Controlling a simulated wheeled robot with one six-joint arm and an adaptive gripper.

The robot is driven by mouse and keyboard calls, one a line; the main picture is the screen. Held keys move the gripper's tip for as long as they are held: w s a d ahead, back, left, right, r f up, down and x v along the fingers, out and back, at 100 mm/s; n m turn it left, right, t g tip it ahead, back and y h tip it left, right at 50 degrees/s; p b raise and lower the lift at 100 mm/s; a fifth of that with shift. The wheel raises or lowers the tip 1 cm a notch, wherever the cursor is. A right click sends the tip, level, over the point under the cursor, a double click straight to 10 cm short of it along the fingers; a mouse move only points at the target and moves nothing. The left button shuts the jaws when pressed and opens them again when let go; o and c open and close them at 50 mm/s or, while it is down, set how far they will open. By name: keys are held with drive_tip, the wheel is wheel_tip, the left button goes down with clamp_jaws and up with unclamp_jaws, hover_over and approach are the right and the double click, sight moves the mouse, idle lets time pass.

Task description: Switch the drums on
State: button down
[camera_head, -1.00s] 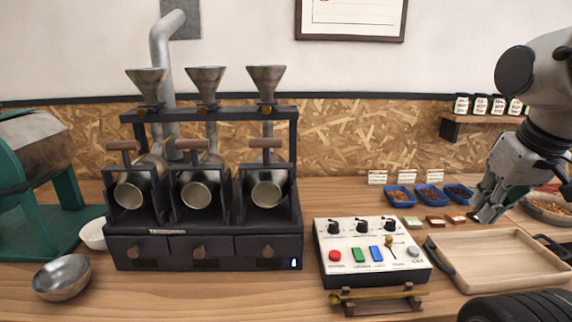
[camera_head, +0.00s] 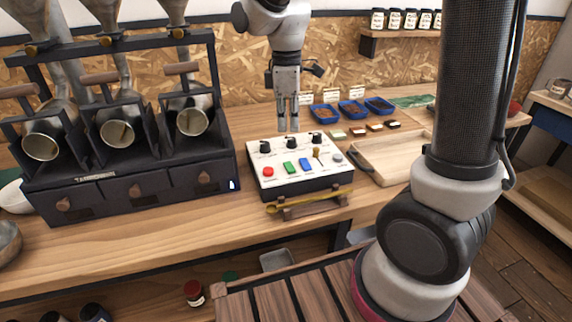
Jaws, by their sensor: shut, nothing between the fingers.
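A white-topped control box (camera_head: 325,176) stands on the wooden counter. Along its front half are a red button (camera_head: 268,172), a green button (camera_head: 290,168), a blue button (camera_head: 305,164), a small brass-coloured lever (camera_head: 317,155) and a grey button (camera_head: 338,157). Several black knobs (camera_head: 265,147) run along its back. The roaster (camera_head: 130,192) stands left of the box, with three metal drums (camera_head: 117,132) in a dark frame. My gripper (camera_head: 289,128) is shut and empty, pointing down over the back edge of the box near the middle knob. Its exact height is unclear.
A brass-coloured rod (camera_head: 312,201) rests on a wooden stand before the box. Blue trays (camera_head: 352,108) stand behind at the right, and a wooden tray (camera_head: 385,172) lies right of the box. My arm covers part of the right side.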

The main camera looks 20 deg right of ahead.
sight(285, 173)
drive_tip(key=n, duration=0.2)
drive_tip(key=w+r+n, duration=0.1)
drive_tip(key=n, duration=0.1)
drive_tip(key=shift+w+a+r+t, duration=0.1)
drive_tip(key=shift+a+t, duration=0.15)
drive_tip(key=shift+t, duration=0.05)
wheel_tip(285, 173, down, 14)
idle(0.4)
drive_tip(key=shift+f, duration=0.3)
idle(0.4)
